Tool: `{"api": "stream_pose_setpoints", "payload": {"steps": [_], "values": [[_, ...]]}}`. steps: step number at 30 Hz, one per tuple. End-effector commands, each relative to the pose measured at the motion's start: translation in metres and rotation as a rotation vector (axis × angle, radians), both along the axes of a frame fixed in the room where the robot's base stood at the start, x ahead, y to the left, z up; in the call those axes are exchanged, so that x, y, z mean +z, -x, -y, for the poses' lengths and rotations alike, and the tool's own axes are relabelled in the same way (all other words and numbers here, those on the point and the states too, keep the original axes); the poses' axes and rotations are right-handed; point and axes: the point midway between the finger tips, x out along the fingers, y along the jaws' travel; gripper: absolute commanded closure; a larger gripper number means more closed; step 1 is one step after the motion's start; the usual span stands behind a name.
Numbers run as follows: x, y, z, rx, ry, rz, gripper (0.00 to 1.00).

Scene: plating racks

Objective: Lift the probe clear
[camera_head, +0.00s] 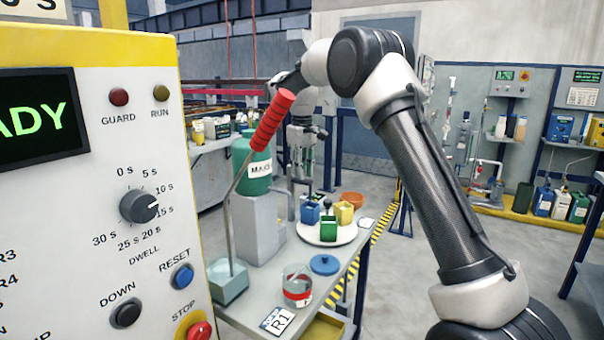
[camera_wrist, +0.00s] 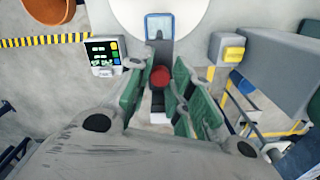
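My gripper (camera_wrist: 164,72) points down over the grey table in the wrist view, its green-padded fingers on both sides of a round red top. This red top (camera_wrist: 160,77) may be the probe; its shaft is hidden below. The fingers look apart, with a narrow gap beside the red top; contact cannot be made out. In the head view my gripper (camera_head: 304,172) hangs behind the coloured cups. A white round plate (camera_head: 327,240) carries a blue cup (camera_head: 310,213), a yellow cup (camera_head: 344,213) and a green cup (camera_head: 328,229).
A red-handled rod (camera_head: 272,122) rises at a tilt from a teal base (camera_head: 228,281). A green bottle (camera_head: 252,165) stands on a grey block. A glass beaker (camera_head: 297,286), a blue lid (camera_head: 325,264) and an orange bowl (camera_head: 353,199) are nearby. The control panel (camera_head: 90,220) fills the left.

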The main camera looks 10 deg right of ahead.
Motion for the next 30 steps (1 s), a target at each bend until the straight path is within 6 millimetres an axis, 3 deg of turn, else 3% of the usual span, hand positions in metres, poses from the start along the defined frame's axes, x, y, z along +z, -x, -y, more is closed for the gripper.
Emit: {"api": "stream_pose_setpoints", "payload": {"steps": [2,14,30], "values": [[0.001,0.0,0.0,0.0,0.0,0.001,0.6],[0.005,0.0,0.0,0.0,-0.001,0.0,0.6],[0.107,0.0,0.0,0.0,-0.001,0.002,0.6]]}}
